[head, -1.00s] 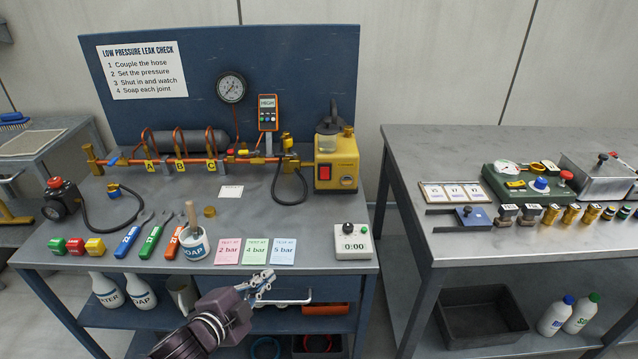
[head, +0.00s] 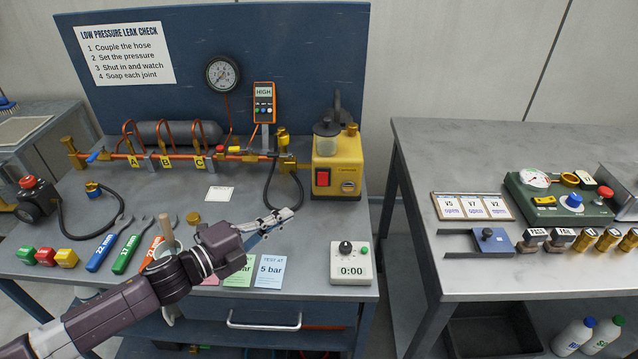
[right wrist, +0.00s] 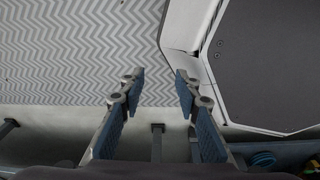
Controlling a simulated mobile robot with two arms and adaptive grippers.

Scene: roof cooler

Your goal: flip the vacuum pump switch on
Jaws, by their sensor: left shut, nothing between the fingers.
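The yellow vacuum pump (head: 338,165) stands at the back right of the left bench in the head view. Its red switch (head: 322,178) is on the front face. Whether the switch is on or off cannot be told. My left gripper (head: 284,217) is shut and empty above the bench, to the left of and nearer than the pump, apart from it. My right gripper (right wrist: 158,82) shows only in the right wrist view, its fingers spread apart with nothing between them.
A black hose (head: 296,192) loops down left of the pump. A timer (head: 351,263) sits at the bench's front right corner. The bench between pump and timer is clear. A second bench (head: 420,165) stands to the right.

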